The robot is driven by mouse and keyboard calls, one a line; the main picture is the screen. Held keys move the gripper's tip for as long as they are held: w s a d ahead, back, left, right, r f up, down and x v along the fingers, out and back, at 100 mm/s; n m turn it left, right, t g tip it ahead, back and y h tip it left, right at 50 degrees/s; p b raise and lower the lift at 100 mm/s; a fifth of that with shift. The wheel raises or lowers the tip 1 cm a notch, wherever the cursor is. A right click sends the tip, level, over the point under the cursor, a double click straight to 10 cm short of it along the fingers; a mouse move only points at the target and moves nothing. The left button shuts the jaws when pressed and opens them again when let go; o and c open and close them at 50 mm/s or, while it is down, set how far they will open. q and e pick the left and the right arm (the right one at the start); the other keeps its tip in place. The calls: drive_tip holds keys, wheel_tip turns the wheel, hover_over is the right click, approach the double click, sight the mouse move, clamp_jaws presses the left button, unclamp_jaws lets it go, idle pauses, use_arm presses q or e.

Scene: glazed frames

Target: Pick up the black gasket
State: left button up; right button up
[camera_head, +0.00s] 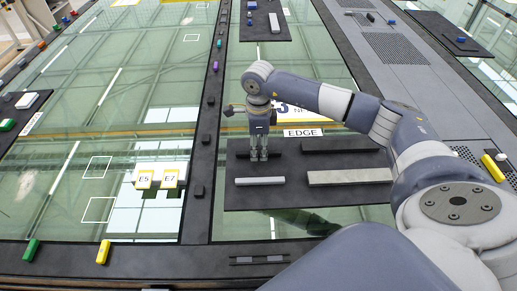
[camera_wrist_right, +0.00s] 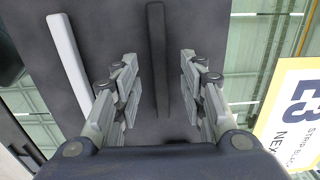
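A short black strip, the black gasket (camera_wrist_right: 156,38), lies on the dark mat and runs between my fingers in the right wrist view. In the head view it shows beside my gripper (camera_head: 243,156), partly hidden by the fingers. A longer black strip (camera_head: 345,146) lies to its right on the mat. My right gripper (camera_head: 259,157) points down over the mat. In the wrist view its fingers (camera_wrist_right: 158,78) are apart, one on each side of the gasket, with visible gaps. Its height above the mat is hard to tell. My left gripper is not in view.
A short pale strip (camera_head: 260,181) and a longer pale strip (camera_head: 350,177) lie nearer on the same mat (camera_head: 300,198). An EDGE label (camera_head: 303,133) and an E3 sign (camera_wrist_right: 297,110) stand beyond it. Glass panes surround the mat.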

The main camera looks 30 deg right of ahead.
drive_tip(key=shift+f, duration=0.6)
drive_tip(key=shift+f+b, duration=0.25)
drive_tip(key=shift+b, duration=0.1)
idle(0.3)
clamp_jaws()
